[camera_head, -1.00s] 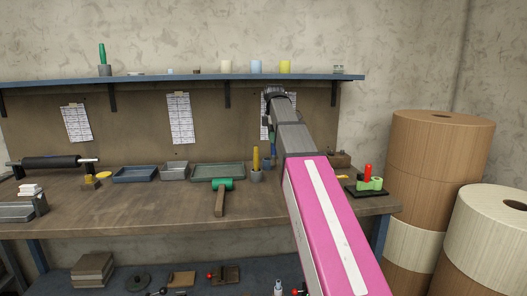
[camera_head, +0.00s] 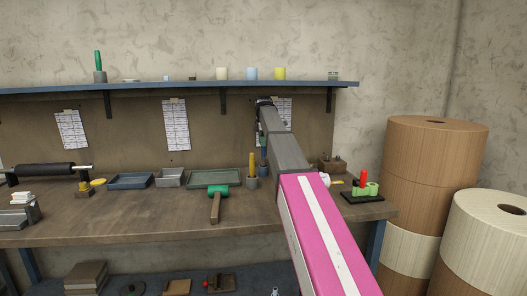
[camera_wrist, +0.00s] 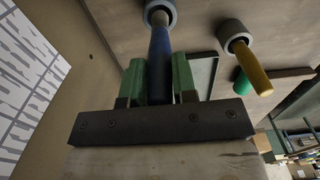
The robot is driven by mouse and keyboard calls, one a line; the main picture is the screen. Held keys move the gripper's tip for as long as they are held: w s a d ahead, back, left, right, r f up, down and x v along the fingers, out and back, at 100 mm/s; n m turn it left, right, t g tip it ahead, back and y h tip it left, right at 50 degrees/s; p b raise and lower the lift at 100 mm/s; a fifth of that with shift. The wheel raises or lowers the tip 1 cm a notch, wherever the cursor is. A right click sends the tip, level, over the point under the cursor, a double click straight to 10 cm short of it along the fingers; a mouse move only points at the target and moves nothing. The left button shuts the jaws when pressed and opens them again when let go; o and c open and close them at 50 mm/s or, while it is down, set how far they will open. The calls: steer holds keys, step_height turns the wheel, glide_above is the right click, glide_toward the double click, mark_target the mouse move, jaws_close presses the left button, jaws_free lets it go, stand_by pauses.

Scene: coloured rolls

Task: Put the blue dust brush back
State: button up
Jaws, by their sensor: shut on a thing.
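The blue dust brush (camera_wrist: 159,60) is between the green fingers of my gripper (camera_wrist: 158,80) in the wrist view. My gripper is shut on its handle. Its far end meets the mouth of a grey cup (camera_wrist: 160,8); I cannot tell how deep it sits. In the head view the brush (camera_head: 264,143) hangs roughly upright below my gripper (camera_head: 263,128), close to the back board and partly hidden by my arm. A yellow-handled tool (camera_head: 252,162) stands in another grey cup (camera_head: 252,183) just left of it.
A green-headed mallet (camera_head: 215,203) lies on the bench (camera_head: 130,218) in front of a green tray (camera_head: 236,179). A black stand with red and green pieces (camera_head: 363,194) is at the right. The shelf (camera_head: 180,86) runs above. Large rolls (camera_head: 430,170) stand right of the bench.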

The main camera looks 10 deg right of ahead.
mark_target(264, 166)
steer(key=shift+f, duration=2.15)
steer(key=o, duration=0.9)
steer(key=shift+r, duration=3.9)
